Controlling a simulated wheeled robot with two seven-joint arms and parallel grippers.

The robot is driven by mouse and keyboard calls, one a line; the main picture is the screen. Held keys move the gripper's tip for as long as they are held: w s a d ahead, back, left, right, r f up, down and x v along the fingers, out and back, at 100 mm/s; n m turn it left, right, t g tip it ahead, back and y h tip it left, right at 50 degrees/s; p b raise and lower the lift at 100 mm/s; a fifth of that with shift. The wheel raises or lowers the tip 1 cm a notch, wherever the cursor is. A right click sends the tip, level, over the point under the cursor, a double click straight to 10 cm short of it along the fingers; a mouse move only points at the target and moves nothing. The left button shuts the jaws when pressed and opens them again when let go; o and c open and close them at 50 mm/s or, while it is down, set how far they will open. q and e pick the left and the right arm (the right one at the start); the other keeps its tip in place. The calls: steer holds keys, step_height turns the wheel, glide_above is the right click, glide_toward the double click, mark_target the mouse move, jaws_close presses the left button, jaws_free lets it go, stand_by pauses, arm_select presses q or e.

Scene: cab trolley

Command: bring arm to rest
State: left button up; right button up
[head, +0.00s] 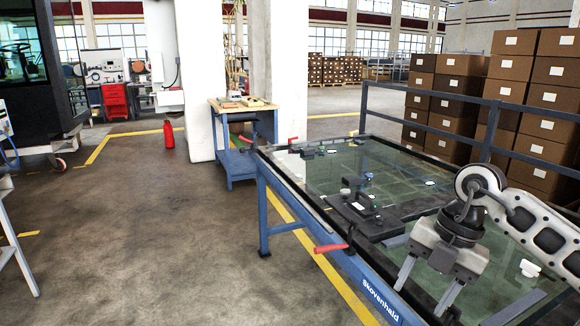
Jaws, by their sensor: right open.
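My right arm comes in from the right edge over a blue-framed trolley (291,207) that carries a glass pane (325,172). My right gripper (424,300) hangs above the near part of the pane, its two grey fingers pointing down and spread apart. Nothing shows between the fingers. I cannot tell how high the fingertips are above the pane. A dark fixture (362,208) with knobs lies on the pane, to the left of the gripper. My left gripper is not in view.
A red-tipped clamp lever (332,248) sticks out from the trolley's left edge. A grey railing (440,97) and stacked brown boxes (510,68) stand behind the trolley. A small blue workbench (238,160) and a red extinguisher (168,134) stand further back.

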steer(key=s+a+y, duration=0.4)
steer(key=a+y, duration=0.4)
steer(key=a, duration=0.2)
steer(key=s+a+y, duration=0.4)
steer(key=a+y, duration=0.3)
steer(key=a, duration=0.4)
steer(key=w+d+f+m+t+h, duration=0.1)
steer(key=d+f+m+t+h, duration=0.35)
steer(key=m+t, duration=0.5)
steer(key=w+d+f+m+t+h, duration=0.1)
steer(key=d+f+m+t+h, duration=0.3)
steer(key=m+t, duration=0.55)
steer(key=s+d+f+m+g+h, duration=0.2)
steer(key=s+f+m+g+h, duration=0.1)
steer(key=s+f, duration=0.3)
steer(key=s+d+f+m+g+h, duration=0.3)
steer(key=s+f+m+g, duration=0.1)
steer(key=f, duration=0.5)
steer(key=shift+s+g, duration=0.5)
steer(key=shift+s, duration=0.65)
steer(key=shift+h, duration=0.25)
